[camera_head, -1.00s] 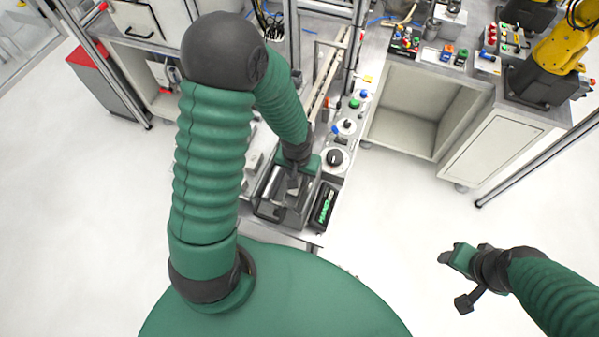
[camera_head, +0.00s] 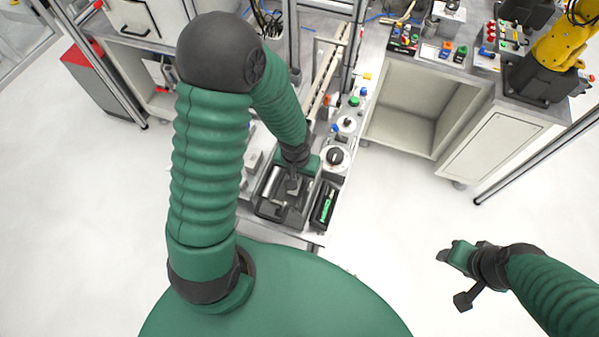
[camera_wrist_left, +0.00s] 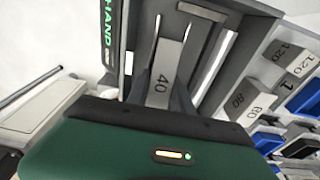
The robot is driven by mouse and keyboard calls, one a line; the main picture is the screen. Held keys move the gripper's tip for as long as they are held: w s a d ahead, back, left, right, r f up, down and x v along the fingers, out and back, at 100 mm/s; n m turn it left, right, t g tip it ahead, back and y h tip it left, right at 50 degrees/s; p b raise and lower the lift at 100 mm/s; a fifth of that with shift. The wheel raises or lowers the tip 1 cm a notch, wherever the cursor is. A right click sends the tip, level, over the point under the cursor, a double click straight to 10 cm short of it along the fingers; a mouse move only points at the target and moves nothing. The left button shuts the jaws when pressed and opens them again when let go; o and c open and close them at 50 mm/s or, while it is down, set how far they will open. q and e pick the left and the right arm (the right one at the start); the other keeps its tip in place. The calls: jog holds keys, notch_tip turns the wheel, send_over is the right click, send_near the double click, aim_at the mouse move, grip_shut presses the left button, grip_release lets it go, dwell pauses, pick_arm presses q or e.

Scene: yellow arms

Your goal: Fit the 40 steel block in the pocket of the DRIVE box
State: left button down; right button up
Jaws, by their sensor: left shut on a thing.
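My left gripper (camera_head: 291,188) is over a dark grey box (camera_head: 268,208) on the bench. In the left wrist view the gripper's fingers (camera_wrist_left: 160,92) are shut on a steel block marked 40 (camera_wrist_left: 166,72). The block lies along the grey box, among its walls and metal strips; whether it is seated or above the floor I cannot tell. I can read no DRIVE lettering.
In the left wrist view, a rack (camera_wrist_left: 262,75) with blocks marked 80 and 120 and blue bins stands on the right. Knobs and buttons (camera_head: 335,158) line the bench's right side. A yellow robot arm (camera_head: 560,50) stands at the far right. The floor is clear.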

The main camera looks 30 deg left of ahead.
pick_arm(q)
jog(key=shift+a, duration=0.1)
jog(key=c, duration=1)
grip_release()
jog(key=shift+c, duration=0.2)
jog(key=shift+s, duration=0.1)
notch_tip(320, 180, up, 7)
jog(key=p, duration=0.6)
jog(key=shift+p, duration=0.4)
